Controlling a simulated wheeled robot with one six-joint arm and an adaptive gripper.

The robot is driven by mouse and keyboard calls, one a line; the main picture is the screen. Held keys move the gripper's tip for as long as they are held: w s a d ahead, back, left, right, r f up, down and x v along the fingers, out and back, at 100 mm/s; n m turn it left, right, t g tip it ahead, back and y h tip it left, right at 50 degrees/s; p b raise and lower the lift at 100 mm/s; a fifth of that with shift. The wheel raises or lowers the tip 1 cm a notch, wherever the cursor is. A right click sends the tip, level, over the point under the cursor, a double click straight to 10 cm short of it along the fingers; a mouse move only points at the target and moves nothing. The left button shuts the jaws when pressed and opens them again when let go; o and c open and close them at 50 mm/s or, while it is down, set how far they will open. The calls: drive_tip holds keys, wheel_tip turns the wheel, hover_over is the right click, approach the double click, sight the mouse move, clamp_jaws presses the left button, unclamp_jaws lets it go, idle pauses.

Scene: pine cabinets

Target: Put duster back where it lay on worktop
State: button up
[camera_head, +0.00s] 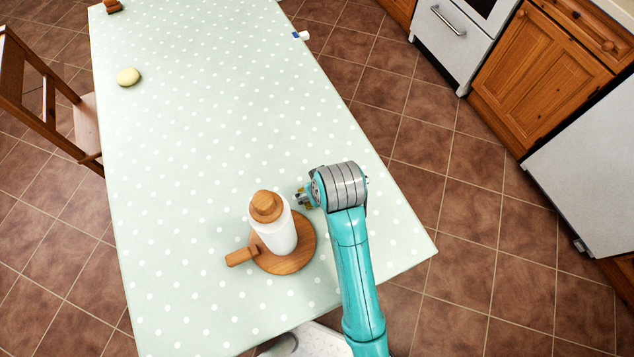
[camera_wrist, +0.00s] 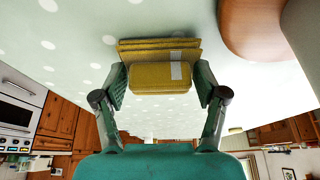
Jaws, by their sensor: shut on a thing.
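The duster (camera_wrist: 160,77) is a folded yellow cloth with a pale patch, seen in the wrist view between my two fingers. My gripper (camera_wrist: 162,82) is shut on it. In the head view my gripper (camera_head: 301,198) is low over the right side of the worktop (camera_head: 220,120), just right of the round wooden board. There the duster is mostly hidden by my wrist. I cannot tell whether the duster touches the worktop.
A white bottle (camera_head: 277,236) with a wooden cap stands on the round wooden board (camera_head: 303,252), whose handle points left. A pale yellow oval thing (camera_head: 128,77) and a small blue-and-white thing (camera_head: 301,36) lie farther off. The middle of the worktop is clear. A chair (camera_head: 45,95) stands at left.

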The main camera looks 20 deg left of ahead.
drive_tip(key=o, duration=1.8)
drive_tip(key=shift+f, duration=0.1)
